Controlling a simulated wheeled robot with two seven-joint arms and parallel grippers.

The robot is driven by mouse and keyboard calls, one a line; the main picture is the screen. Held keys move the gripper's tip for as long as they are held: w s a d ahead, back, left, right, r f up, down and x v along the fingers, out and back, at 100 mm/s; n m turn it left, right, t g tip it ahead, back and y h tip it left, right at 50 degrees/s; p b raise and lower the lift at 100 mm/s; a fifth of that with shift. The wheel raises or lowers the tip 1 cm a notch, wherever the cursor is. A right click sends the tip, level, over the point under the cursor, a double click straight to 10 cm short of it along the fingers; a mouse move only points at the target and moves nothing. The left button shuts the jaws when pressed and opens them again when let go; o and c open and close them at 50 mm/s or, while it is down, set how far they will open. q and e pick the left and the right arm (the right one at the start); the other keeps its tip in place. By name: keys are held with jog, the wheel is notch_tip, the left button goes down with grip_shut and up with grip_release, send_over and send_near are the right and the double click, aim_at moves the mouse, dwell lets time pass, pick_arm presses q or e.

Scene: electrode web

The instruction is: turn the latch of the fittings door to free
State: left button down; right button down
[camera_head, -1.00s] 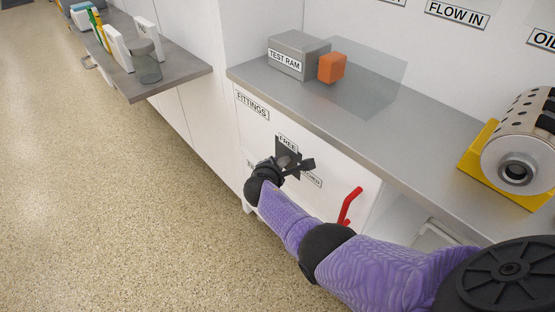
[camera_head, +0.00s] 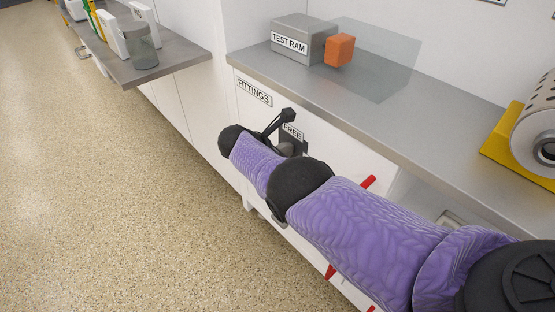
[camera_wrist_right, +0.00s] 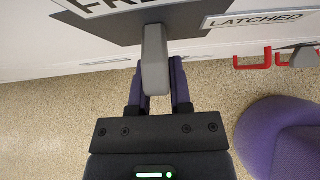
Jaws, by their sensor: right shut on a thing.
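The white fittings door (camera_head: 251,119) is below the counter, with its FITTINGS label at the top left. The dark latch plate (camera_head: 296,143) and FREE label (camera_head: 292,131) are partly covered by my right arm. In the right wrist view, the grey latch handle (camera_wrist_right: 154,60) lies between the two fingers of my right gripper (camera_wrist_right: 157,75), which is shut on it. The FREE label (camera_wrist_right: 110,4) is above left of the handle, cut by the frame edge. The LATCHED label (camera_wrist_right: 262,19) is to its right. The handle's exact angle is hard to tell. My left gripper is out of view.
A red handle (camera_head: 368,182) is right of my forearm. The grey counter (camera_head: 330,110) above carries the TEST RAM block (camera_head: 303,40) and an orange block (camera_head: 339,49). A side shelf (camera_head: 165,70) holds a glass jar. The floor at left is clear.

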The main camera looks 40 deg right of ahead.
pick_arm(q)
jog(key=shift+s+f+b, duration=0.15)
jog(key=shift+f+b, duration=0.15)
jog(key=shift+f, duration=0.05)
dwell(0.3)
pick_arm(e)
jog(key=c, duration=0.5)
grip_release()
jog(key=shift+c, duration=0.2)
pick_arm(q)
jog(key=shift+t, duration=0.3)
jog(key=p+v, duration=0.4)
jog(key=p, duration=0.1)
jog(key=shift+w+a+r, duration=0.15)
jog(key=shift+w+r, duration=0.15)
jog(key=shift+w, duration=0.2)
pick_arm(e)
jog(key=v, duration=1)
jog(key=shift+g, duration=0.3)
jog(key=shift+w, duration=0.15)
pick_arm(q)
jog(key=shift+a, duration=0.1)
